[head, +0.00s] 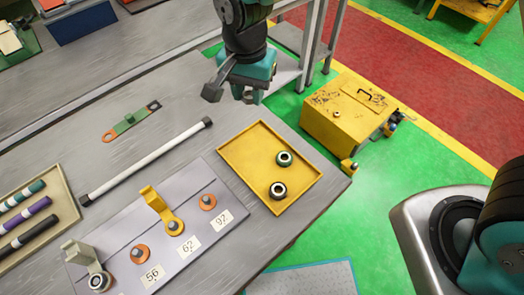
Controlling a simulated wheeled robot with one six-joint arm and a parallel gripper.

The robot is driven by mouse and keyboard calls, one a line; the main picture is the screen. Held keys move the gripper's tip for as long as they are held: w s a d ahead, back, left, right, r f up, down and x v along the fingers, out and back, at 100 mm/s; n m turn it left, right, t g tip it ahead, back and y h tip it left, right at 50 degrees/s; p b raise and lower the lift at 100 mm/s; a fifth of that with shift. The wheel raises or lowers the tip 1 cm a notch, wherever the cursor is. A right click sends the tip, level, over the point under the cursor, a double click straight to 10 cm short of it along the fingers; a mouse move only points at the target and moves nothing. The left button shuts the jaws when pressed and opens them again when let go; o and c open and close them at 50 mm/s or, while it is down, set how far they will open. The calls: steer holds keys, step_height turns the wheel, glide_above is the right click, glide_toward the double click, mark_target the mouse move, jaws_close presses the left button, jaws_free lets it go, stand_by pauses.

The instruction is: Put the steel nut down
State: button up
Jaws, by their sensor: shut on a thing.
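My gripper (249,97) hangs over the back of the workbench, behind the yellow tray and apart from it, fingers pointing down. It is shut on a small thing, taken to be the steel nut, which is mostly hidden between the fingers. The yellow tray (238,164) lies on the bench near its right edge.
A grey terminal board (190,250) with studs, copper washers and a yellow lug (155,200) lies in front. A white rod (145,162), a green link (130,121) and a beige tray (61,173) are left. A yellow box (335,125) stands beyond the bench. The tray's left half is clear.

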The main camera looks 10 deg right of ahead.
mark_target(253, 148)
step_height(253, 148, down, 18)
steer(key=p, duration=0.4)
steer(key=shift+d, duration=0.1)
steer(key=shift+f, duration=0.2)
steer(key=shift+f, duration=0.2)
steer(key=o, duration=0.9)
steer(key=shift+r, duration=0.1)
steer(key=shift+o, duration=0.2)
steer(key=shift+r, duration=0.1)
